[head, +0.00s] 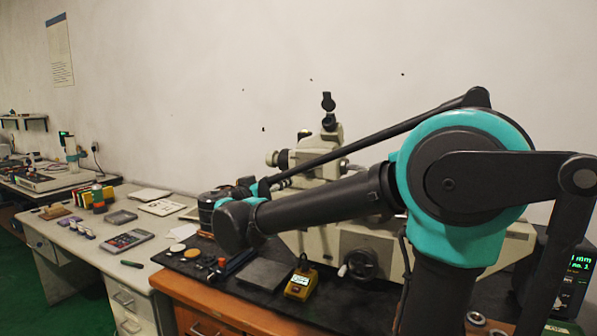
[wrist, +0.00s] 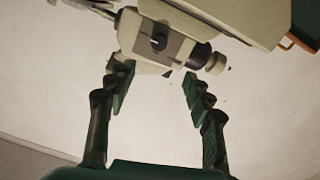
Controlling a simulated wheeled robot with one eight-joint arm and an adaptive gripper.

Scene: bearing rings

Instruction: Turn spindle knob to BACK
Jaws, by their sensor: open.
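A small dark knob (wrist: 158,41) sits on a grey panel of a pale machine head in the wrist view; I cannot be sure it is the spindle knob, and no BACK marking is readable. My gripper (wrist: 158,85) is open and empty, its two dark green fingers spread below the machine head in the picture, apart from the knob. In the head view a cream microscope-like machine (head: 410,240) stands on the bench, partly hidden behind my arm. A round handwheel (head: 360,264) shows low on its front. My gripper's fingers cannot be made out clearly in the head view.
A black mat (head: 225,295) on the wooden bench holds a yellow meter (head: 300,284), a grey plate (head: 263,273) and small parts. A display box (head: 572,275) stands at right. A grey desk (head: 85,228) with a calculator-like device (head: 126,241) is at left.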

